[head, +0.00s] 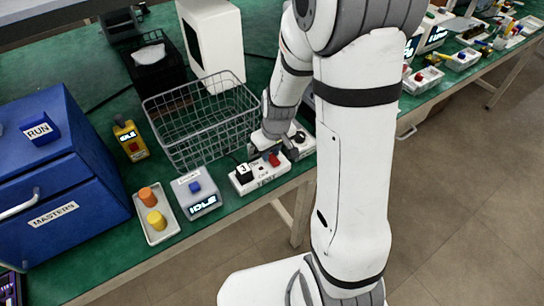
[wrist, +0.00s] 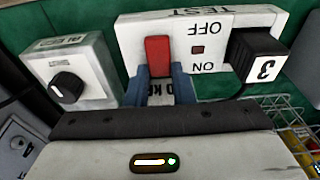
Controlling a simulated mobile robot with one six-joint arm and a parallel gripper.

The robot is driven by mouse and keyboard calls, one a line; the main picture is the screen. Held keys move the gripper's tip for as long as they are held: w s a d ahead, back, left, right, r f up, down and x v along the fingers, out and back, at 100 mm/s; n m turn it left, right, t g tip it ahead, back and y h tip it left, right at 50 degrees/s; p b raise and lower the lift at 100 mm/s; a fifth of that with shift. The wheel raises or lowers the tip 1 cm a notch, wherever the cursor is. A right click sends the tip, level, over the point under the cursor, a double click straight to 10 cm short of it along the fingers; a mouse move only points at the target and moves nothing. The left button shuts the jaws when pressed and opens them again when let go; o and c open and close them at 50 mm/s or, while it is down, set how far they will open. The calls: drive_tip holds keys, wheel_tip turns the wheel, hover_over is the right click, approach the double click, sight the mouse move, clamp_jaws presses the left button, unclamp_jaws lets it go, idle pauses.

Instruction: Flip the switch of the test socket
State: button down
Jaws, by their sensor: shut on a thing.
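The test socket is a white block (head: 268,177) at the green bench's front edge in the head view. The wrist view shows it upside down (wrist: 215,27), with TEST, OFF and ON lettering and a small dark red window (wrist: 198,50). Its red switch (wrist: 158,56) stands up beside the lettering; it also shows in the head view (head: 274,159). A black plug marked 3 (wrist: 258,55) sits in the socket's other end. My gripper (wrist: 160,78) is shut on the red switch, one blue-grey finger on each side. I cannot tell the switch's position for certain.
A white box with a black knob (wrist: 67,87) stands beside the socket. A wire basket (head: 205,122) is just behind it. A grey IDLE unit (head: 197,193) and a tray with orange and yellow pieces (head: 163,233) stand to the left.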

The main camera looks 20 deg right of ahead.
sight(276, 162)
drive_tip(key=t+b, duration=0.1)
drive_tip(key=b, duration=0.2)
drive_tip(key=shift+s+d+f, duration=0.1)
drive_tip(key=shift+f, duration=0.1)
drive_tip(key=shift+s+r+b, duration=0.1)
drive_tip(key=shift+r+b, duration=0.1)
drive_tip(key=shift+b, duration=0.25)
drive_tip(key=shift+r, duration=0.1)
drive_tip(key=c, duration=1.2)
unclamp_jaws()
drive_tip(key=shift+c, duration=0.2)
drive_tip(key=p+v, duration=0.1)
drive_tip(key=v, duration=0.6)
drive_tip(key=shift+s+d+r, duration=0.15)
drive_tip(key=shift+s+r, duration=0.05)
drive_tip(key=shift+r, duration=0.15)
